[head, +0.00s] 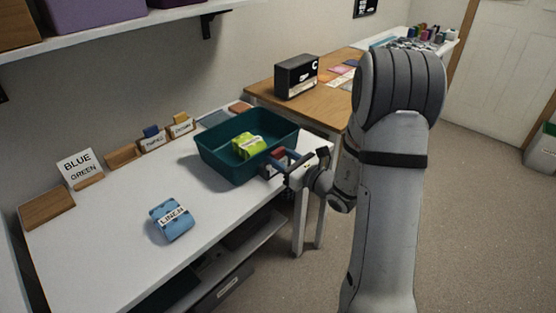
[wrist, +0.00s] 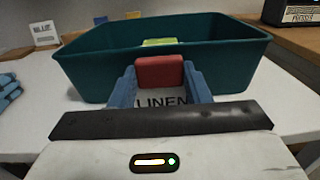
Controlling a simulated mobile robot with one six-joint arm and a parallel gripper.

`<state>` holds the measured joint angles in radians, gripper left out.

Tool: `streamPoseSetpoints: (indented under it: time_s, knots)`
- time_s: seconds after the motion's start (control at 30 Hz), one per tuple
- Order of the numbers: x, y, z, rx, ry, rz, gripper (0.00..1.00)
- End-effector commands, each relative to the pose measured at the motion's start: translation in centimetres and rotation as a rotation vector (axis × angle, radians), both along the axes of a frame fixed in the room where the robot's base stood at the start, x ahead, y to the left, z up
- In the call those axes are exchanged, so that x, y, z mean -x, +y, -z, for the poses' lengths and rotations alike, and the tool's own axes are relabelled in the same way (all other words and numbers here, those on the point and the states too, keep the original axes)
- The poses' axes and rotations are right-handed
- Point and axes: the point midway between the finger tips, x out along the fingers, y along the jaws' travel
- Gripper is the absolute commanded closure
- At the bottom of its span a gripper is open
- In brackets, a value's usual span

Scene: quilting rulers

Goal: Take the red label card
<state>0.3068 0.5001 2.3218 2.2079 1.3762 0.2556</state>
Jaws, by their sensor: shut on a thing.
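The red label card (wrist: 159,72) is between the blue fingers of my gripper (wrist: 161,84) in the wrist view. It shows as a small red piece with rounded corners, with a white face reading LINEN below it, partly hidden by the wrist housing. My gripper is shut on it. In the head view the red card (head: 278,153) and my gripper (head: 279,160) are at the right side of the teal bin (head: 218,163), close to its wall. I cannot tell whether the card touches the bin or the table.
A lime-green bundle (head: 249,146) lies in the bin. A blue bundle labelled LINEN (head: 172,219) lies on the white table (head: 110,240). A BLUE GREEN sign (head: 80,168) and small labelled holders line the wall. A black box (head: 296,76) stands on the wooden table.

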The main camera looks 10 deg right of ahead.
Motion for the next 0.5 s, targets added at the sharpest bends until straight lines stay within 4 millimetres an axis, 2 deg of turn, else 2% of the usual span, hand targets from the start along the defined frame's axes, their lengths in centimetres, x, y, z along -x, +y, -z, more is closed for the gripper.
streamPoseSetpoints:
  time_s: [0.13, 0.33, 0.5]
  knots:
    - [0.0, -0.1, 0.0, 0.000, 0.000, 0.001, 0.79]
    - [0.0, -0.1, -0.1, 0.000, 0.000, 0.001, 0.79]
    - [0.0, -0.1, -2.1, 0.002, -0.005, 0.000, 0.79]
